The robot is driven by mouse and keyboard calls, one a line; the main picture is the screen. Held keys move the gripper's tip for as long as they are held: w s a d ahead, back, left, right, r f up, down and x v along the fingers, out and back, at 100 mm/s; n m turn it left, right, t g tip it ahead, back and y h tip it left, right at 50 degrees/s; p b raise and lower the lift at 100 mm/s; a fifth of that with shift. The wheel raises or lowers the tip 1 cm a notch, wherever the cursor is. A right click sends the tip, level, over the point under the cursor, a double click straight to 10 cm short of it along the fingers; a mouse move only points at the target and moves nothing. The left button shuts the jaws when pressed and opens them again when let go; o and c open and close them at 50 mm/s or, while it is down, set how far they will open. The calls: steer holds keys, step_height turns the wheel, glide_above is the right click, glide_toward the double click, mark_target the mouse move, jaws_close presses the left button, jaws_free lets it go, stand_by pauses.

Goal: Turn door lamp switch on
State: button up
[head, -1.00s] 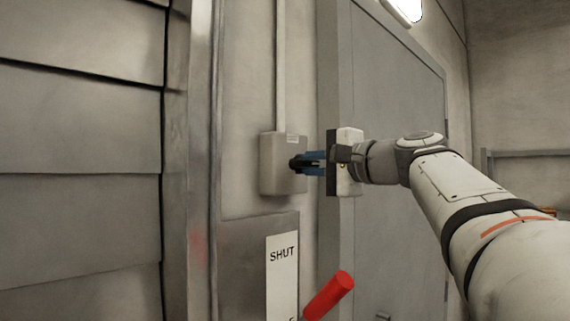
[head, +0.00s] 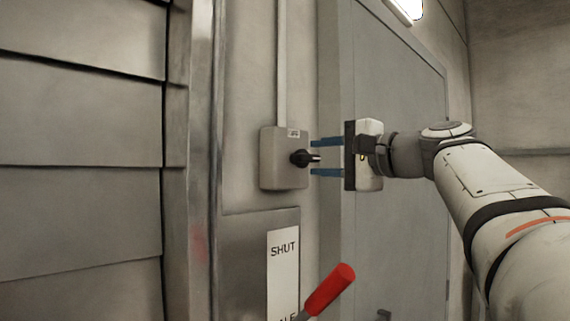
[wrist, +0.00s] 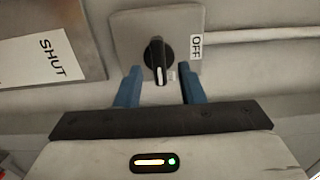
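The lamp switch is a grey box (head: 284,178) on the wall beside the door, with a black rotary knob (head: 303,158). An OFF label (head: 294,133) sits at the top of the box. In the wrist view the knob (wrist: 157,55) has a white pointer line toward the picture's bottom, while the OFF label (wrist: 196,46) is at the right. The pointer is not aimed at OFF. A small pale mark beside the knob is too small to read. My gripper (head: 322,157) is open, its blue fingers apart on either side of the knob's outer end, not gripping it.
Below the box is a grey panel with a SHUT label (head: 283,255) and a red-handled lever (head: 330,289) sticking out. A conduit (head: 281,65) runs up from the box. The grey door (head: 395,90) is behind my gripper, and a lit lamp (head: 410,8) is above it.

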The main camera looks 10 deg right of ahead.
steer(key=b+v, duration=0.1)
steer(key=v, duration=0.3)
steer(key=shift+s+d, duration=0.1)
steer(key=shift+s, duration=0.15)
stand_by(0.3)
